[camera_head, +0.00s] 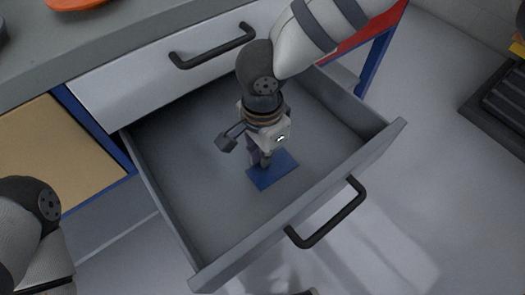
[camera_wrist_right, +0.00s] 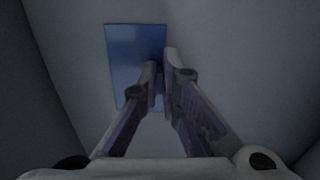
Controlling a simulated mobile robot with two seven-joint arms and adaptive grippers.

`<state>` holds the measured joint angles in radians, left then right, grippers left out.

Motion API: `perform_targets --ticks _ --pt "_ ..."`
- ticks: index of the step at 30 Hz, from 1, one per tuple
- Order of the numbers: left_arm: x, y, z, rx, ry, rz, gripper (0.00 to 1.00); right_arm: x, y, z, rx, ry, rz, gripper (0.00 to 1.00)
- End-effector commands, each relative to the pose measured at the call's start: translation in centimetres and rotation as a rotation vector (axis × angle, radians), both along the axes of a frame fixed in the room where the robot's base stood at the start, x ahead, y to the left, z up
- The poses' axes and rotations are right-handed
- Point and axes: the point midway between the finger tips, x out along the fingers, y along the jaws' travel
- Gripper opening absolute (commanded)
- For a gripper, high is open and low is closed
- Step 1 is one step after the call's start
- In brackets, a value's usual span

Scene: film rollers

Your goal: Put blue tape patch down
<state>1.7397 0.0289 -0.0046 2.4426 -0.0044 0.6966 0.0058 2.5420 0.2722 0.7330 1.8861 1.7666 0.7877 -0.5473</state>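The blue tape patch (camera_head: 273,170) is a flat blue rectangle inside the open grey drawer (camera_head: 205,218), low over its floor. In the right wrist view the patch (camera_wrist_right: 130,60) spreads to the left of the fingertips. My right gripper (camera_head: 259,162) reaches down into the drawer at the patch's edge. In the wrist view its fingers (camera_wrist_right: 161,66) are closed close together at the patch's right edge and appear to pinch it. Whether the patch touches the drawer floor is hard to tell. My left arm shows at the lower left; its gripper is out of view.
The drawer has raised walls and a dark front handle (camera_head: 328,218). A closed white drawer with a dark handle (camera_head: 213,47) is behind it, under a grey worktop (camera_head: 150,30). A dark slatted object (camera_head: 505,95) stands at the right. The drawer floor around the patch is clear.

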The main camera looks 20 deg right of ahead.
Motion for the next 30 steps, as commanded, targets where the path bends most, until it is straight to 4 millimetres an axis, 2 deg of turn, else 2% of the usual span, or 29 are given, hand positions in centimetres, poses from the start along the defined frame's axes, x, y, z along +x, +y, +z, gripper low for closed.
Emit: perform_targets --ticks 1,2,3,11,13,24,30 --pt "0.0 0.0 0.0 0.000 0.000 0.000 0.31 0.0 0.0 0.0 0.000 0.000 0.000 0.16" --pt "0.0 0.0 0.0 0.000 0.000 0.000 0.31 0.0 0.0 0.0 0.000 0.000 0.000 0.22" --pt "0.0 0.0 0.0 0.000 0.000 0.000 0.31 0.0 0.0 0.0 0.000 0.000 0.000 0.25" --pt "0.0 0.0 0.0 0.000 0.000 0.000 0.31 0.0 0.0 0.1 0.000 0.000 0.000 0.25" --pt "0.0 0.0 0.0 0.000 0.000 0.000 0.31 0.0 0.0 0.6 0.000 -0.001 -0.001 0.25" --pt "0.9 0.0 2.3 0.000 -0.031 0.000 0.31 0.1 0.0 10.1 0.002 -0.005 -0.001 0.25" --pt "1.1 0.0 2.7 0.000 -0.037 0.000 0.31 0.0 0.0 12.3 0.001 0.000 -0.002 0.25"
